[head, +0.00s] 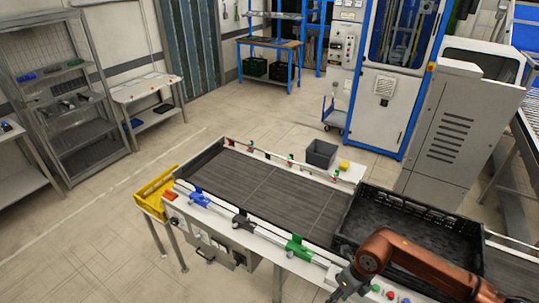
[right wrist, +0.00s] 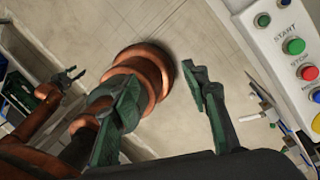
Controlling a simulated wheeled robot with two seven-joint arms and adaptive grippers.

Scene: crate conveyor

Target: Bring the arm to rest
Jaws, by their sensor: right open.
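My right arm (head: 410,262) comes in from the lower right of the head view, reaching over the front edge of the conveyor. My right gripper (head: 343,285) is low in that view, beside the control buttons (head: 384,292). In the right wrist view, the right gripper (right wrist: 160,75) has its two green-grey fingers spread, with nothing between them but floor and a copper arm link behind. Another copper arm with a small dark gripper (right wrist: 66,79), apparently my left, shows at the left of the wrist view; its jaws are too small to judge. The left gripper is outside the head view.
A black crate (head: 385,196) stands on the right part of the conveyor (head: 262,185). The wrist view shows the button panel (right wrist: 287,20) close on the right, with green START and red STOP buttons. A yellow bin (head: 155,190) hangs at the conveyor's left end. Open floor lies to the left.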

